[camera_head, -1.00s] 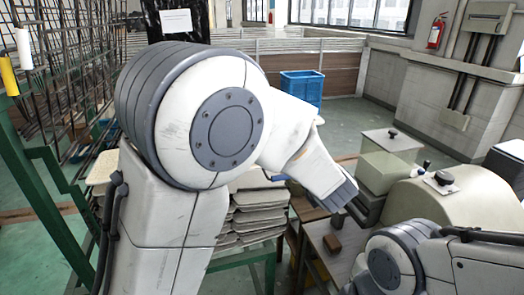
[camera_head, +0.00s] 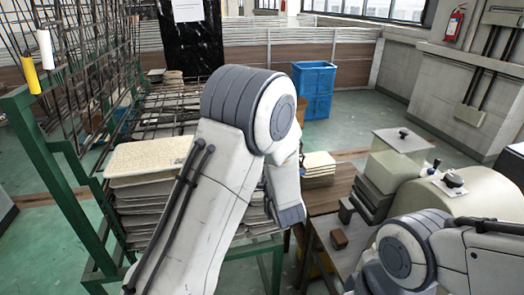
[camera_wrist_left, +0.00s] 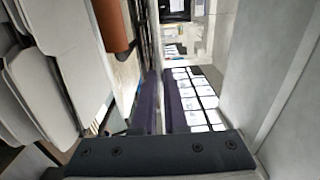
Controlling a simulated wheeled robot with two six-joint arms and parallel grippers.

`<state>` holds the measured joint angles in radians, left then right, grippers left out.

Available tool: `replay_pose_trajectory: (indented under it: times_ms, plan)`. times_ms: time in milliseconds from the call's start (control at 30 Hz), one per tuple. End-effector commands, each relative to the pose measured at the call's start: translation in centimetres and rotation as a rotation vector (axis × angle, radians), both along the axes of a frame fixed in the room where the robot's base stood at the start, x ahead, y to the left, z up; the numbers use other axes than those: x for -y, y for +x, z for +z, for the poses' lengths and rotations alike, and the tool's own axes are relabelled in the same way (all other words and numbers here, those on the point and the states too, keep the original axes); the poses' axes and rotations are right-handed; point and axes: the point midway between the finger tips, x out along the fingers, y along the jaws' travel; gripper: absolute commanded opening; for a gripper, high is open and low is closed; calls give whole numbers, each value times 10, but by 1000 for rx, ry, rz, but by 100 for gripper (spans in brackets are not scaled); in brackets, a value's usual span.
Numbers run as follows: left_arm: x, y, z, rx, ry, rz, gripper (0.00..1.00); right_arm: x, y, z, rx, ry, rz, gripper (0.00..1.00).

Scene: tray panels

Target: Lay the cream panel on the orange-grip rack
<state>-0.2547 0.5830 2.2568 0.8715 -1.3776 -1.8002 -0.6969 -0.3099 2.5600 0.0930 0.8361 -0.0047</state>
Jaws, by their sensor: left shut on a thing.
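My left gripper (camera_wrist_left: 160,105) shows in the left wrist view as two dark fingers close together, shut on what I take to be the cream panel; hardly any of the held piece shows. In the head view that gripper is hidden behind my left arm. An orange-brown cylindrical grip (camera_wrist_left: 114,25) hangs at the upper left of the wrist view, beside a cream strip (camera_wrist_left: 126,75). In the head view a cream panel (camera_head: 150,156) tops a stack at left, by a green-framed wire rack (camera_head: 60,160) with yellow and white grips. My right gripper is out of view.
A smaller cream stack (camera_head: 318,166) sits on a brown table right of my left arm. A machine with pale green housings (camera_head: 400,145) stands at right, near my right arm. Blue crates (camera_head: 312,90) stand on open floor behind.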

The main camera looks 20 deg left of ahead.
Motion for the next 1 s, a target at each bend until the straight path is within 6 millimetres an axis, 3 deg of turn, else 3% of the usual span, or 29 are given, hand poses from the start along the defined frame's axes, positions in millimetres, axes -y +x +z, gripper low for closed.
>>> replay_pose_trajectory:
  times_ms: [667,700,767,1000]
  plan:
    - [0,0,-11,2,0,0,0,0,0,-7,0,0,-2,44]
    - [0,0,-12,0,0,0,17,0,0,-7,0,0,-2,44]
    - [0,0,-12,0,0,0,40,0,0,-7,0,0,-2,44]
    - [0,0,-12,0,0,0,40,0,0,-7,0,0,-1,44]
